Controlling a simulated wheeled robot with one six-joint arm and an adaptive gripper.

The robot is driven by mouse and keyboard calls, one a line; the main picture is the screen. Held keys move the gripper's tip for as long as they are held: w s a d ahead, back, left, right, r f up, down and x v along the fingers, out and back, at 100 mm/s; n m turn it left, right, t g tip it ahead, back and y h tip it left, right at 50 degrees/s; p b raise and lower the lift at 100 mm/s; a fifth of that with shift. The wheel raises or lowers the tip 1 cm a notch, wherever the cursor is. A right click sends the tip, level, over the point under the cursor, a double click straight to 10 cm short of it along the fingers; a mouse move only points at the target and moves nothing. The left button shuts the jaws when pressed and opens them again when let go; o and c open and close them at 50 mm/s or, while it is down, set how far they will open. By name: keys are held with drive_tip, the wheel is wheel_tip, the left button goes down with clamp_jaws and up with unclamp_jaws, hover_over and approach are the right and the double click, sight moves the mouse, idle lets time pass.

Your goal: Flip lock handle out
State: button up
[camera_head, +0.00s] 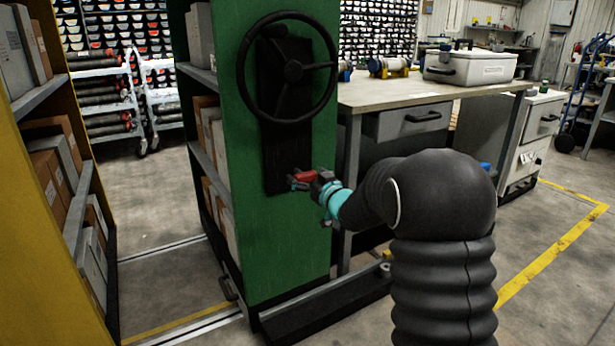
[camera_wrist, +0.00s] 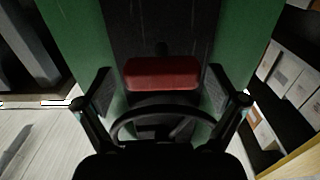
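The lock handle (camera_head: 302,177) is a small red grip on the black plate (camera_head: 286,150) of the green shelving unit's end panel. In the wrist view the red handle (camera_wrist: 162,73) lies across the picture, between the two fingers. My gripper (camera_head: 314,179) is at the handle in the head view and partly covers it. In the wrist view my gripper (camera_wrist: 161,88) is open, with a visible gap between each finger and the handle's ends. Whether the handle touches any inner part of the gripper cannot be told.
A black handwheel (camera_head: 288,68) sits above the handle on the green panel (camera_head: 290,235). A workbench (camera_head: 405,94) with a white cooler box (camera_head: 470,68) stands right of it. A yellow shelving unit (camera_head: 45,240) stands at left, with an aisle between. Open floor lies at right.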

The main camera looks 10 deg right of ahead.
drive_tip(key=shift+a, duration=0.15)
drive_tip(key=v, duration=1.2)
